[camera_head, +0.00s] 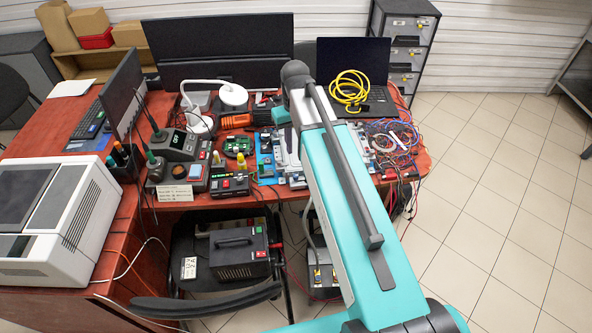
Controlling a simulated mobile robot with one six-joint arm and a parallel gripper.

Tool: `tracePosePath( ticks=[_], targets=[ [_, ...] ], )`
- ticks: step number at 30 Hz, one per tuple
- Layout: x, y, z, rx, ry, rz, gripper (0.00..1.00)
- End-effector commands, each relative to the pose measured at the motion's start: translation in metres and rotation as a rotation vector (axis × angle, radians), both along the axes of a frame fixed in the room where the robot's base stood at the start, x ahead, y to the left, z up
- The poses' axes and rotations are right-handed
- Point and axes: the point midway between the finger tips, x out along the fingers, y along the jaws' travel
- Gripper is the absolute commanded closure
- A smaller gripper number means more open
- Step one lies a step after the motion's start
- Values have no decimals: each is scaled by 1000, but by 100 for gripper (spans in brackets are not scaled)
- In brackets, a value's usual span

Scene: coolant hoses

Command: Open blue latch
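My teal and white arm (345,185) reaches from the lower right up over the red-brown table. Its dark joint (295,75) is near the large monitor. A small teal part beside the arm looks like another piece of it. I cannot make out my gripper's fingertips; the arm hides the area behind it. A light metal assembly with blue parts (266,158) lies on the table, partly covered by the arm. I cannot pick out a blue latch or its state at this size.
The table (85,183) is crowded. A green circuit board (238,146), a soldering station (175,145) and tangled cables (392,140) surround the arm. A laptop with a yellow cable coil (349,88) stands behind it. A white machine (60,225) fills the left. Tiled floor (510,200) is clear at right.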

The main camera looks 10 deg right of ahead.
Motion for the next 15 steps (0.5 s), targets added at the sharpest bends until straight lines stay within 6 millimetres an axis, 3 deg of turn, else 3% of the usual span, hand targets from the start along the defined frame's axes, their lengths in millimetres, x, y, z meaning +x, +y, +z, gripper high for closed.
tracePosePath(
  ticks=[8,15],
  targets=[
    [0,-1,-8,0,0,-1,77],
    [0,-1,-28,0,0,-2,77]
  ],
)
